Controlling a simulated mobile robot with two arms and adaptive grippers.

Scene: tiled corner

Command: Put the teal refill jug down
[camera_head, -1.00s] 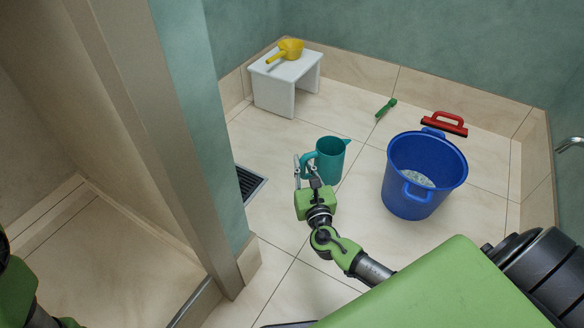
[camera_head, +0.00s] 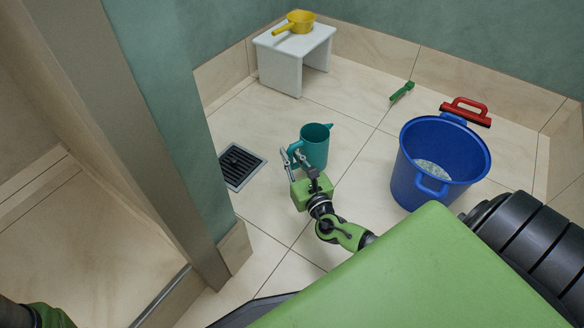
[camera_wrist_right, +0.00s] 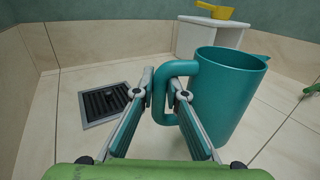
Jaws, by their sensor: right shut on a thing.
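The teal refill jug (camera_head: 316,147) is upright in the middle of the head view, with its spout to the right. It also shows in the right wrist view (camera_wrist_right: 228,100), with its handle towards my fingers. My right gripper (camera_head: 299,158) is shut on the jug's handle; in the right wrist view its fingers (camera_wrist_right: 162,95) sit on either side of the handle. I cannot tell for certain whether the jug's base touches the floor. Of my left arm only a green part shows at the lower left of the head view; its gripper is out of view.
A floor drain (camera_head: 241,166) lies left of the jug. A blue bucket (camera_head: 436,160) with a red-handled tool (camera_head: 466,111) at its far rim stands right. A white stool (camera_head: 291,58) bearing a yellow scoop (camera_head: 301,21) and a green brush (camera_head: 402,91) are farther back. A wall post is left.

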